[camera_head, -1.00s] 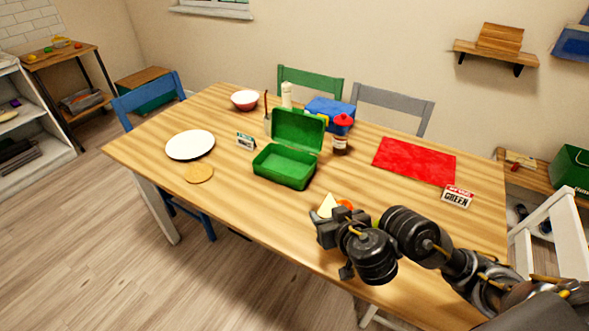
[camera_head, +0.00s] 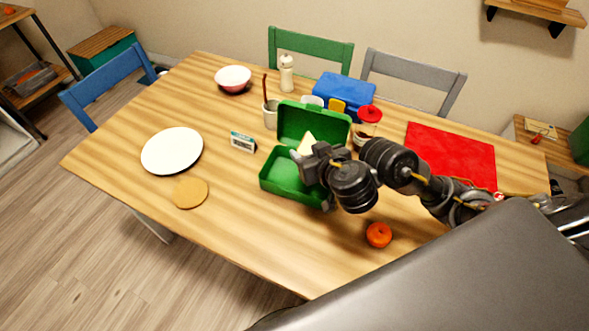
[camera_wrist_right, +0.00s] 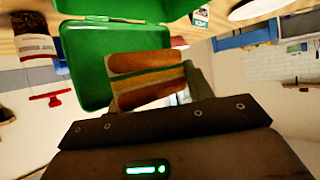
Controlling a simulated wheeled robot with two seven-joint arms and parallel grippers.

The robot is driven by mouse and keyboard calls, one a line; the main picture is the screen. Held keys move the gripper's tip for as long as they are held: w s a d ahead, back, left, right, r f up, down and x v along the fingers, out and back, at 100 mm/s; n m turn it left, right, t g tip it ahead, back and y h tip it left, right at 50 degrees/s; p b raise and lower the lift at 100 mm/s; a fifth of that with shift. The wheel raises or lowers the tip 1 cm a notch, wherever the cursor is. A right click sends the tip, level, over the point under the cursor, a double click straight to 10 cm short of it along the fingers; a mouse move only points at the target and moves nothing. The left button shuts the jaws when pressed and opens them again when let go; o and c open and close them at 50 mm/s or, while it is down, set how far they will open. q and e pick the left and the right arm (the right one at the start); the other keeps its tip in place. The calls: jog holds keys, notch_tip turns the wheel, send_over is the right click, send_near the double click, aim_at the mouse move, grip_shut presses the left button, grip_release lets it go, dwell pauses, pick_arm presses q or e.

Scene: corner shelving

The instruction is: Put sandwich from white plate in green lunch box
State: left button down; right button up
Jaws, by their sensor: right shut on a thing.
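The green lunch box (camera_head: 273,180) stands open on the table with its lid raised at the back; it also shows in the right wrist view (camera_wrist_right: 88,62). My right gripper (camera_head: 304,158) is shut on the sandwich (camera_head: 307,144), a pale wedge, and holds it at the box's open tray. In the right wrist view the sandwich (camera_wrist_right: 146,78) shows bread and a green filling between my fingers, with the box behind it. I cannot tell whether it touches the box. The white plate (camera_head: 172,150) is empty at the left. My left gripper is not in view.
An orange fruit (camera_head: 379,235) lies near the front edge. A red mat (camera_head: 450,155) lies right.

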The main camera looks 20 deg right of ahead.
aim_at(300, 149)
jog(key=a+r, duration=0.1)
jog(key=w+a+r+n+y+p, duration=0.1)
jog(key=shift+r, duration=0.3)
jog(key=a+n+g+y, duration=0.3)
jog(key=a+n+y, duration=0.4)
jog(key=a, duration=0.3)
jog(key=d+f+b, duration=0.1)
jog(key=d, duration=0.2)
jog(key=d+f+b, duration=0.1)
jog(key=d+f, duration=0.1)
jog(key=d, duration=0.1)
jog(key=d+f+b, duration=0.1)
jog(key=d, duration=0.2)
jog(key=shift+s+d+f, duration=0.15)
jog(key=shift+s+f, duration=0.05)
jog(key=shift+f, duration=0.1)
jog(key=d+f, duration=0.1)
jog(key=f, duration=0.1)
jog(key=d+f+b, duration=0.1)
jog(key=f, duration=0.1)
jog(key=d+f, duration=0.2)
jog(key=shift+f+b, duration=0.4)
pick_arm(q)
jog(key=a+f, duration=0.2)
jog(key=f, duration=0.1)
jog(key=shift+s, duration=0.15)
pick_arm(e)
jog(key=shift+w+f, duration=0.1)
jog(key=shift+f, duration=0.25)
